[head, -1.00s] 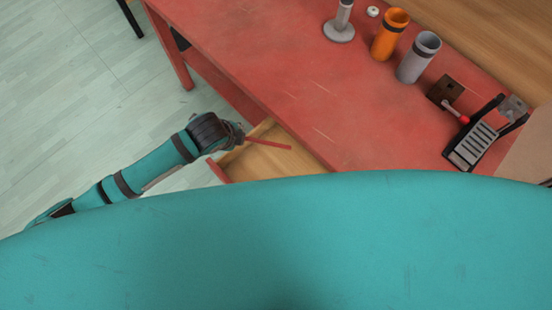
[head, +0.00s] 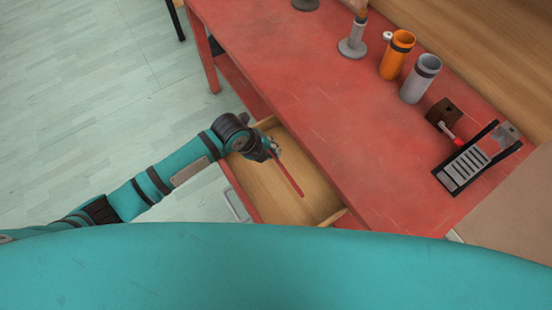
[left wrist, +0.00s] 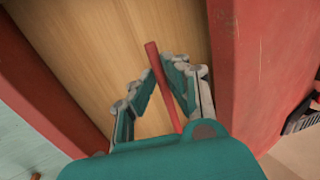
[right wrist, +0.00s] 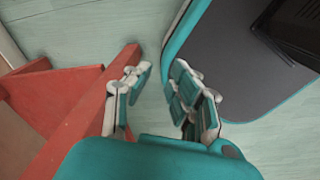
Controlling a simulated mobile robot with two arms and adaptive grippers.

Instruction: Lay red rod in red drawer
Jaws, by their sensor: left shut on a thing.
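The red rod (head: 289,178) is thin and straight. In the head view my left gripper (head: 272,152) is shut on one end of it, over the open drawer (head: 262,190) of the red table. The drawer has a bare wooden floor and a red front. In the left wrist view the rod (left wrist: 160,80) passes between the fingers of the left gripper (left wrist: 160,92), with the wooden drawer floor (left wrist: 95,45) behind it. I cannot tell whether the rod touches the floor. My right gripper (right wrist: 155,88) is open and empty in the right wrist view, beside a red table leg.
The red table top (head: 300,80) holds an orange cup (head: 396,58), a grey cup (head: 419,82), a grey stand (head: 353,46), a brown block (head: 443,112) and a slatted metal device (head: 470,165). The drawer's silver handle (head: 236,206) faces the open floor.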

